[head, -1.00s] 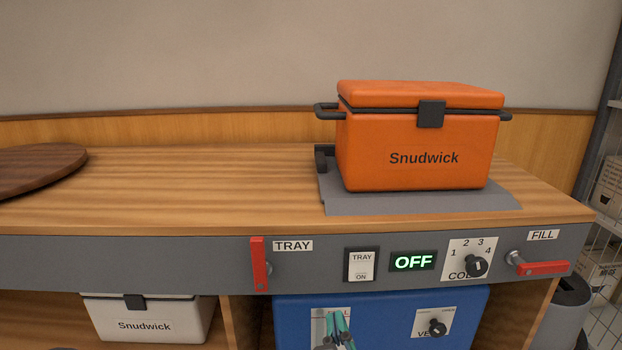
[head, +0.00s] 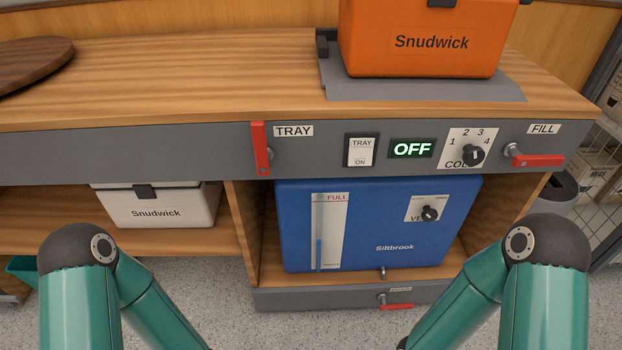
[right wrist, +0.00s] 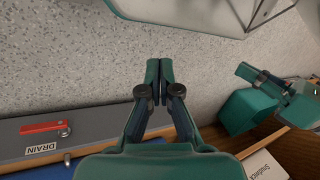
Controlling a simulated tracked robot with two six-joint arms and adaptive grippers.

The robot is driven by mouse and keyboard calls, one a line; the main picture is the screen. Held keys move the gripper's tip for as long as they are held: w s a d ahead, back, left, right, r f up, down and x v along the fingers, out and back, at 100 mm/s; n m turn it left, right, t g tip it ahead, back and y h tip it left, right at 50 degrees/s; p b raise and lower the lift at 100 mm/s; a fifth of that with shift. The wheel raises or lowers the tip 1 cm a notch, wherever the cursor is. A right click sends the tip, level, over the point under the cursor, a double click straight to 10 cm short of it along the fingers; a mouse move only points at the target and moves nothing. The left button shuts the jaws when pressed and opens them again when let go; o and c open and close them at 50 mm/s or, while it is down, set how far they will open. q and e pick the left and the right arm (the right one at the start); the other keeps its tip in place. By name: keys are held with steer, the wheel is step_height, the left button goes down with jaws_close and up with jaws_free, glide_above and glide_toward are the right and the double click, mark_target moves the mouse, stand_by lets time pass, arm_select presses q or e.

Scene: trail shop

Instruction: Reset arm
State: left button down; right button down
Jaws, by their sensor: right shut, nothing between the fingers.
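My right gripper (right wrist: 159,84) is shut and empty in the right wrist view, its fingertips together over the speckled floor. The grey ledge with the DRAIN label (right wrist: 42,148) and its red handle (right wrist: 45,127) lie to the left of it, apart from the fingers. In the head view both my teal arms reach down past the bottom edge, and neither gripper shows there. A teal arm part at the right of the right wrist view is mine, but I cannot make out a left gripper state.
An orange Snudwick cooler (head: 418,40) stands on a grey mat (head: 425,91) on the wooden counter (head: 180,80). Below are a blue Siltbrook tank (head: 370,220), a white Snudwick cooler (head: 155,207) and a red drain handle (head: 397,307). The panel display (head: 412,148) reads OFF. A bin (head: 557,190) stands at right.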

step_height(320, 180, down, 3)
steer(key=w+d+m+t, duration=0.1)
steer(key=d+m, duration=0.2)
steer(key=m, duration=0.3)
step_height(320, 180, up, 38)
steer(key=p, duration=3.8)
steer(key=shift+w+a+h, duration=0.15)
steer(key=shift+w+h, duration=0.05)
steer(key=shift+h, duration=0.1)
